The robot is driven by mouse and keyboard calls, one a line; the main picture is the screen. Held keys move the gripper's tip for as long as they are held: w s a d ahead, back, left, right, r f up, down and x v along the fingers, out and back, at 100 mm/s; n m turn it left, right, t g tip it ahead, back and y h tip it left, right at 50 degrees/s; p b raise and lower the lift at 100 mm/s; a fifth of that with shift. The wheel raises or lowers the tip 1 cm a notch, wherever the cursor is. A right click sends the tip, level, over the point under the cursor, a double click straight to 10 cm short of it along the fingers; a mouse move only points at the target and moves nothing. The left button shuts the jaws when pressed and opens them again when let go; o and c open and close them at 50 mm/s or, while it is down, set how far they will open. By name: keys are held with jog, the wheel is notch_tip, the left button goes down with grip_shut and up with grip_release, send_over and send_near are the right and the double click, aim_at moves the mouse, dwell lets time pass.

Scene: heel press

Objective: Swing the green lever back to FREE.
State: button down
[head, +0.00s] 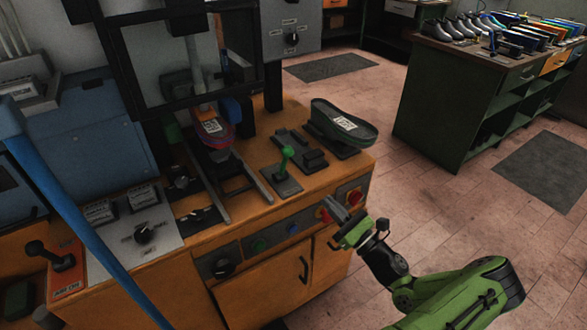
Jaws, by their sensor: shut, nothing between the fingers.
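The green lever (285,160) stands on a dark base plate (281,185) on the orange bench top, near its front edge. Its handle is roughly upright, with a slight lean to the right. Any FREE marking is too small to read. My gripper (334,212) is in front of the bench's front panel, to the right of and lower in the picture than the lever. It is shut and empty, and apart from the lever. My green arm reaches in from the lower right.
The press frame (160,100) has a clear guard and holds a red shoe (212,130) on rails. A dark green sole (343,125) rests on a stand right of the lever. Red buttons (354,196) sit on the front panel by my gripper. A blue bar (75,205) crosses the left foreground.

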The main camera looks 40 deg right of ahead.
aim_at(284, 162)
jog(key=b+x, duration=0.1)
jog(key=x, duration=1.3)
jog(key=shift+a, duration=0.1)
jog(key=shift+r, duration=0.1)
